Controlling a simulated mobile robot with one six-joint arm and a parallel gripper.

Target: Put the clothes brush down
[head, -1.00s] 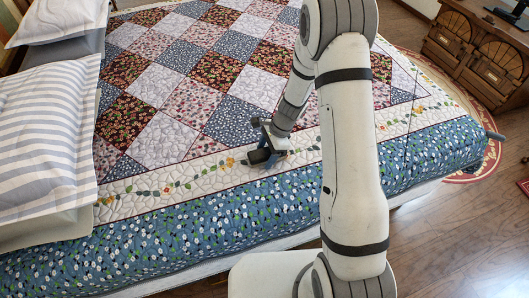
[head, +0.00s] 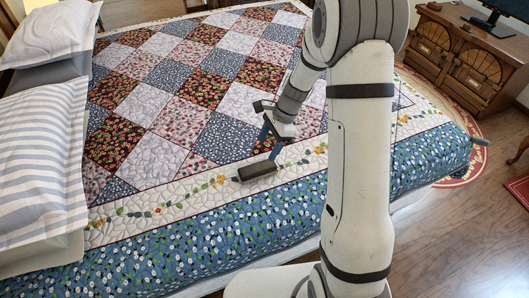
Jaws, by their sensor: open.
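The clothes brush (head: 257,171) is a small dark block. It lies on the white floral border of the quilt, near the front side of the bed. My gripper (head: 272,147) is open, behind and a little above the brush. One blue finger reaches down close to the brush's far right end; I cannot tell whether it touches. Nothing shows between the fingers.
The bed (head: 190,215) carries a patchwork quilt with free room around the brush. Striped pillows (head: 40,165) lie at the left. A wooden cabinet (head: 455,60) with a dark monitor (head: 496,12) stands at the back right. Wooden floor is open at right.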

